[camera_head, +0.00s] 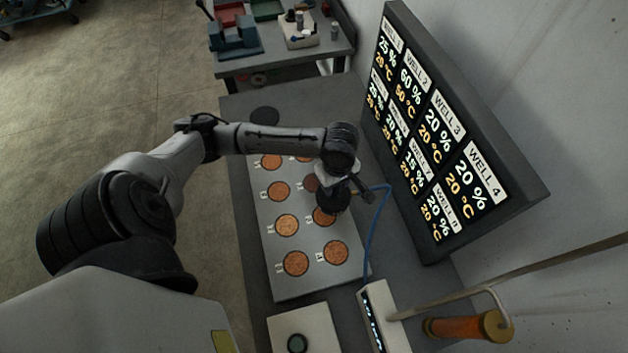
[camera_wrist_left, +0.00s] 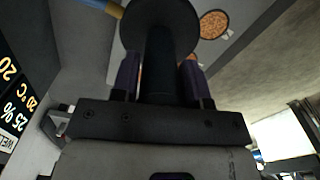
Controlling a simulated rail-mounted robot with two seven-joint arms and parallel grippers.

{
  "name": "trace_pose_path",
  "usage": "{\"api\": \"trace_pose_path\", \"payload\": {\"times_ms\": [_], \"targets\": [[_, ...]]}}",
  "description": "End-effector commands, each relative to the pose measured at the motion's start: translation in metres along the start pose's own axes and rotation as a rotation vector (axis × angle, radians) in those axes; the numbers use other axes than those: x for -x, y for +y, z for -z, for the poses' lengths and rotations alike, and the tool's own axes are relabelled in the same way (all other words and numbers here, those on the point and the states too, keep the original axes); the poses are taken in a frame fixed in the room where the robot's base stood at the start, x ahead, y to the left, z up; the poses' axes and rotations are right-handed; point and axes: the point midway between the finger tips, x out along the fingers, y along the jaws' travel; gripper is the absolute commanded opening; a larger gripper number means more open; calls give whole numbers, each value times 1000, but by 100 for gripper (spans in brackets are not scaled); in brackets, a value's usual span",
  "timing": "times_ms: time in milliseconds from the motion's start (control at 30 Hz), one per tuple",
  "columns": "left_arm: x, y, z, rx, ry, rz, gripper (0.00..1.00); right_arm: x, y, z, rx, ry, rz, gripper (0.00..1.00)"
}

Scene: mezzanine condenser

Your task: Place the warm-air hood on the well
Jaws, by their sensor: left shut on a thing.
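The warm-air hood is a black round cap with a dark stem; it shows under my wrist in the head view (camera_head: 335,200) and as a dark disc in the left wrist view (camera_wrist_left: 160,22). My left gripper (camera_wrist_left: 160,75) is shut on its stem. A blue hose (camera_head: 375,225) runs from beside the hood toward the front of the bench. The hood is over the right column of wells on the pale plate (camera_head: 290,278) and partly covers an orange well (camera_head: 322,220). I cannot tell if it touches the plate. My right gripper is not in view.
Other orange wells (camera_head: 286,225) lie in two columns. A display (camera_head: 430,130) with several well readings stands to the right; well 2 reads 60 % and 50 °C. A dark disc (camera_head: 265,115) lies at the bench's far end. A white box (camera_head: 302,330) is at the front.

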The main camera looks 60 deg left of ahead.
Motion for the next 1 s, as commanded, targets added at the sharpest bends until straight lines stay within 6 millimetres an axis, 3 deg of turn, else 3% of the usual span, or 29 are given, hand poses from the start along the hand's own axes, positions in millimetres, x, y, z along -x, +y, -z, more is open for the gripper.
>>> {"api": "trace_pose_path", "payload": {"times_ms": [333,800,1000], "targets": [[-11,-14,28,153,2,1,0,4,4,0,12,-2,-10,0],[-63,8,112,157,1,1,0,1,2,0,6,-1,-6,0],[-74,13,129,154,-1,-1,0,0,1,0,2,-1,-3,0]]}}
